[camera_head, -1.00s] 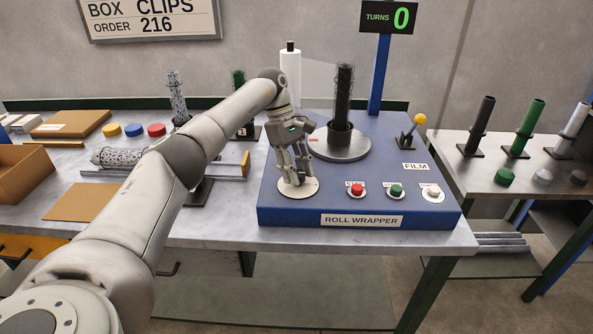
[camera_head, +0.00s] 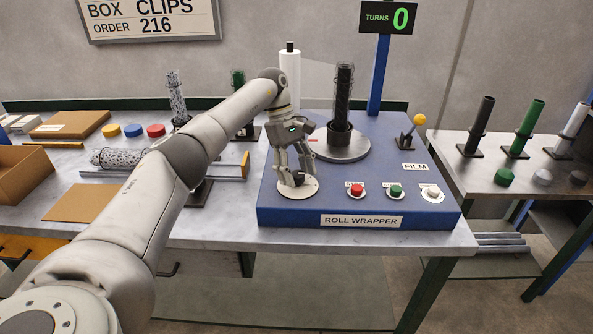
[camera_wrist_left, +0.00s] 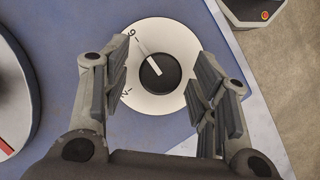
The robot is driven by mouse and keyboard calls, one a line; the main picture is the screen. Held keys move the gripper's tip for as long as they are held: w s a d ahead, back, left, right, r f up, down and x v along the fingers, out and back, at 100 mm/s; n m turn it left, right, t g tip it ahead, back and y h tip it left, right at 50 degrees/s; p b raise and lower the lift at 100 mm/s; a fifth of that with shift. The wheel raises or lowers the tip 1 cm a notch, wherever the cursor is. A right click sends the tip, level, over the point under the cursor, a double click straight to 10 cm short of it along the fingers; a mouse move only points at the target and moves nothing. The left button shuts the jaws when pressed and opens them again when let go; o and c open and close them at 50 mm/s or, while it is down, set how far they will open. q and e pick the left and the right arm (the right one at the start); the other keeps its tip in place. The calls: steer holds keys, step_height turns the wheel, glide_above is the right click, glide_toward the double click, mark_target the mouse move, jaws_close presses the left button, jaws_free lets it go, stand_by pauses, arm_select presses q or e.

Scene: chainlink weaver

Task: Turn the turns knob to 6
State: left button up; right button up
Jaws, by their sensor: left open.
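The turns knob is a black round knob with a white pointer on a white dial plate, on the front left of the blue roll wrapper; it shows in the head view (camera_head: 299,177) and the left wrist view (camera_wrist_left: 160,76). In the wrist view its pointer slants up and left, its end near a mark that looks like a 6 or 9. Another mark sits at lower left. My left gripper (camera_head: 292,181) is over the dial; in the wrist view (camera_wrist_left: 164,85) its open fingers stand either side of the knob, apart from it. My right gripper is not in view.
The turns display (camera_head: 390,17) reads 0. Red (camera_head: 357,190), green (camera_head: 395,191) and white (camera_head: 432,194) buttons lie right of the dial. A turntable (camera_head: 340,146) with a dark upright roll stands behind, a yellow-topped lever (camera_head: 418,120) at right.

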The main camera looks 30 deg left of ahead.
arm_select(q)
steer(key=shift+r, duration=0.1)
steer(key=v, duration=0.7)
stand_by(0.6)
